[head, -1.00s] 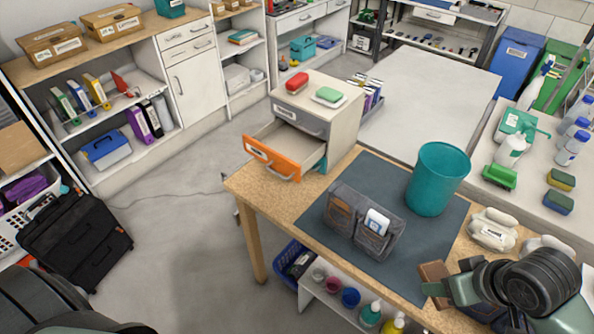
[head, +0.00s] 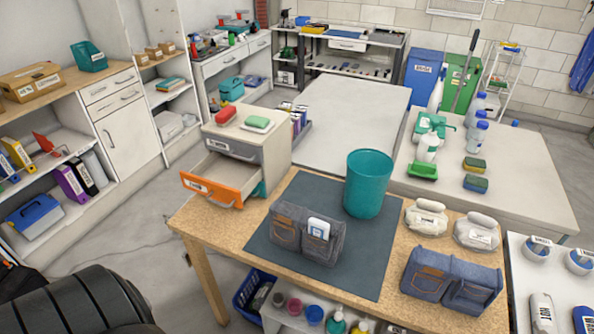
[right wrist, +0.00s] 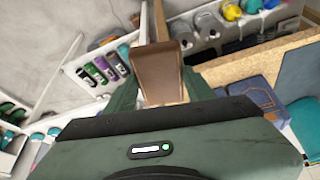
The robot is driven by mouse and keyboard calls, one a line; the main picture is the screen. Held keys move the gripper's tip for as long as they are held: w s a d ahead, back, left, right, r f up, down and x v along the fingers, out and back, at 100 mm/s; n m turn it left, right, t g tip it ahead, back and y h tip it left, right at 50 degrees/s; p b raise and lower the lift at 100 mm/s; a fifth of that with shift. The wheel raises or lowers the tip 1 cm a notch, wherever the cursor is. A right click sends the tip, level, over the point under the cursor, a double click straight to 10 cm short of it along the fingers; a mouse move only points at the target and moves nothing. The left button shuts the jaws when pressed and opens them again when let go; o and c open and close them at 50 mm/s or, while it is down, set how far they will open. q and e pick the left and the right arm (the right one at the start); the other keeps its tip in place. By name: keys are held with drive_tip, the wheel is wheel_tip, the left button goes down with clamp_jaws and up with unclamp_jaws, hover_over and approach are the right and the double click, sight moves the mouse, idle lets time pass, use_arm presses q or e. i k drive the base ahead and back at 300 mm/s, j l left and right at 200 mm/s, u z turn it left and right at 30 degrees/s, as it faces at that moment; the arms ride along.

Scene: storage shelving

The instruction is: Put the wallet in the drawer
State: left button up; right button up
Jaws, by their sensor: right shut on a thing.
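The brown wallet (right wrist: 160,75) is between the fingers of my right gripper (right wrist: 160,98) in the right wrist view. The gripper is shut on it, and the wallet sticks out past the fingertips, clear of the table edge. Neither the wallet nor my right gripper shows in the head view. The drawer (head: 217,189) has an orange front and is pulled open from a small grey-and-white cabinet (head: 272,157) on the wooden table's far left corner. The visible part of its inside looks empty. My left gripper is not in view.
A grey denim organizer (head: 302,238) and a teal bin (head: 368,185) stand on a dark mat (head: 350,270). A blue denim organizer (head: 450,283) and two wrapped white packs stand to the right. A red item and a green-and-white item lie on the cabinet.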

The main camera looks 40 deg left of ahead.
sight(217, 177)
drive_tip(key=j+z, duration=0.1)
drive_tip(key=z, duration=2.05)
drive_tip(key=k+j+z, duration=0.1)
drive_tip(key=k+z, duration=0.3)
drive_tip(key=k, duration=0.4)
drive_tip(key=k+l+z, duration=0.15)
drive_tip(key=k+z, duration=0.25)
drive_tip(key=k, duration=0.35)
drive_tip(key=k+j+z, duration=0.3)
drive_tip(key=k+z, duration=0.2)
drive_tip(key=k, duration=0.2)
drive_tip(key=k+z, duration=0.5)
drive_tip(key=k, duration=0.2)
drive_tip(key=k+l+z, duration=0.25)
drive_tip(key=k+z, duration=0.25)
drive_tip(key=k, duration=0.2)
drive_tip(key=k+j, duration=0.15)
drive_tip(key=k, duration=0.35)
drive_tip(key=k+j+u, duration=0.1)
drive_tip(key=k, duration=0.45)
drive_tip(key=k+j, duration=0.25)
drive_tip(key=k, duration=0.25)
